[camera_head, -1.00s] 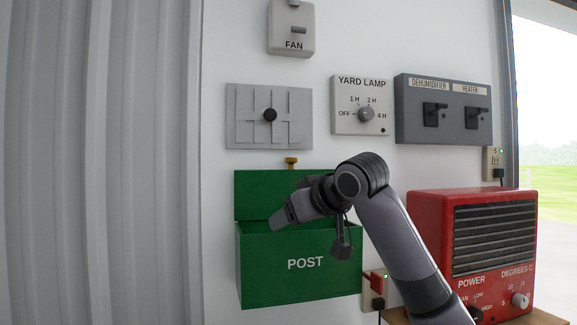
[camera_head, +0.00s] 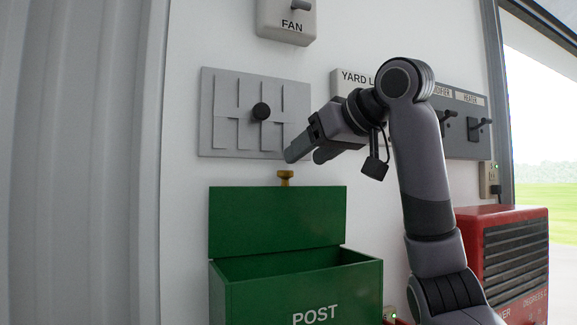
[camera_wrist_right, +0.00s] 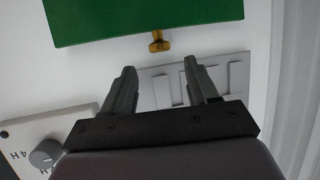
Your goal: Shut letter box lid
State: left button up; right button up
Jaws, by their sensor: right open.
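The green letter box (camera_head: 310,297), marked POST, hangs on the white wall with its top open. Its green lid (camera_head: 275,222) stands raised against the wall behind the box. A brass knob (camera_head: 285,177) sticks up from the lid's upper edge. My right gripper (camera_head: 305,156) is open and empty, a little above and to the right of the knob, apart from it. In the right wrist view the lid (camera_wrist_right: 140,18) and knob (camera_wrist_right: 159,41) lie just beyond my two spread fingertips (camera_wrist_right: 158,66). My left gripper is not in view.
A grey gear-pattern panel with a black knob (camera_head: 261,111) is on the wall just above the lid. The yard lamp dial panel (camera_head: 352,76) is partly behind my arm. A red heater (camera_head: 513,265) stands at right. The wall left of the box is clear.

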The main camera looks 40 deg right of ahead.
jog(key=shift+x, duration=2.7)
grip_shut()
